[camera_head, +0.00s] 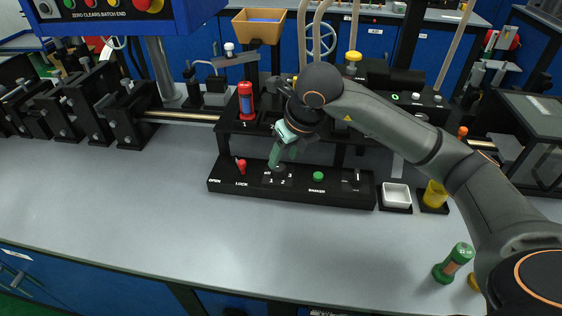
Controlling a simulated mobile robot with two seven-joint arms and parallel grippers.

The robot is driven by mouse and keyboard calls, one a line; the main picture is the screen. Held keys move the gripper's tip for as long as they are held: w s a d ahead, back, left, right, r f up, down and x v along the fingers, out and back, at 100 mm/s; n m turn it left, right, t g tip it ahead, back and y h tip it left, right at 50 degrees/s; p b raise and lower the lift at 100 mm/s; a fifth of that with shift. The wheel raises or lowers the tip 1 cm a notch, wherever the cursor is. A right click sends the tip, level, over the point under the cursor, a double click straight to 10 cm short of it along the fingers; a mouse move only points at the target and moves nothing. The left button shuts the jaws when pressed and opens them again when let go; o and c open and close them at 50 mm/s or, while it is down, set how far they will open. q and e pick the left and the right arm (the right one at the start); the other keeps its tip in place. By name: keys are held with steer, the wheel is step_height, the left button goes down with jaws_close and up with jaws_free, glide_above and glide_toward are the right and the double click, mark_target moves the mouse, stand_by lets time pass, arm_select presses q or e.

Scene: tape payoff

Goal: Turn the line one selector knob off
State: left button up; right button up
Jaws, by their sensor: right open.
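A long black control panel (230,186) lies on the grey bench. I cannot make out which control is the line one selector. My left gripper is not in view.
A black raised shelf with a red cylinder (245,101) stands behind the panel. A white tray (396,195) and a yellow cup (435,194) sit to its right.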

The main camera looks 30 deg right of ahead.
steer(key=v, duration=0.8)
